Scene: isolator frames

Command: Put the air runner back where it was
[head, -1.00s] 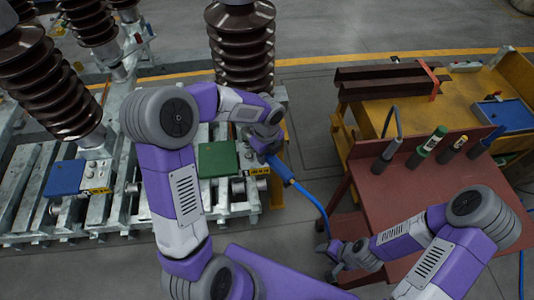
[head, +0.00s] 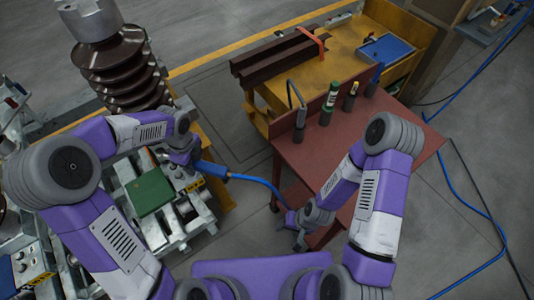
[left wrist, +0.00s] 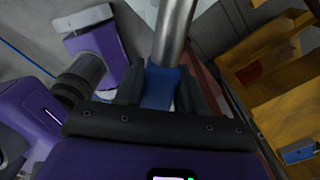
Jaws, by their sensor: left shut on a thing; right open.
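The air runner (head: 213,170) is a blue tool with a blue hose (head: 262,182) running right from it. My left gripper (head: 186,158) is shut on it, beside the metal frame with the green box. In the left wrist view the blue tool body (left wrist: 160,86) sits between the fingers, with a silvery cylinder (left wrist: 174,32) beyond. My right gripper (head: 302,226) is open near the front left edge of the dark red table (head: 345,150). Holders on that table carry a hooked grey tool (head: 297,98), a green bottle-like item (head: 330,98) and others.
The metal frame (head: 170,222) with a green box (head: 149,194) and a brown ribbed insulator (head: 118,72) stands at left. A yellow workbench (head: 345,70) with brown beams is behind the red table. Blue and black cables lie on the floor at right.

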